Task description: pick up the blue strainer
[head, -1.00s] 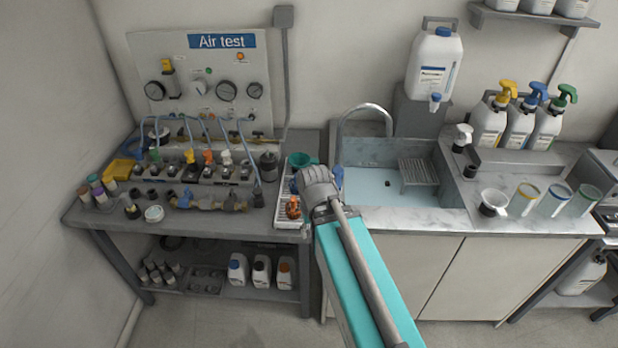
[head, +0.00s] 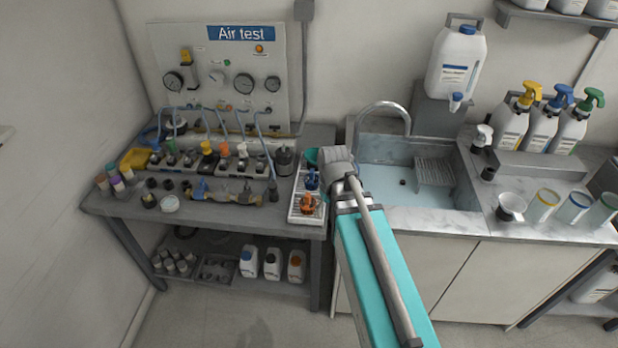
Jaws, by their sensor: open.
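The blue strainer (head: 312,181) appears as a small dark blue piece on the white slatted tray (head: 296,212), at the right end of the workbench. An orange piece (head: 308,204) sits in front of it on the tray, and a green cup-like piece (head: 310,157) stands behind it. My gripper (head: 336,160) is seen from behind, just right of the blue strainer and over the gap between tray and sink. Its jaws are open; the fingertips are hidden behind its grey housing. I cannot tell how high it is above the tray.
The sink (head: 420,185) with a drain rack lies right of my gripper. A row of valves (head: 210,165) and a blue-ended fitting (head: 225,195) fill the bench to the left. Spray bottles (head: 545,120) and cups (head: 543,205) stand on the right counter.

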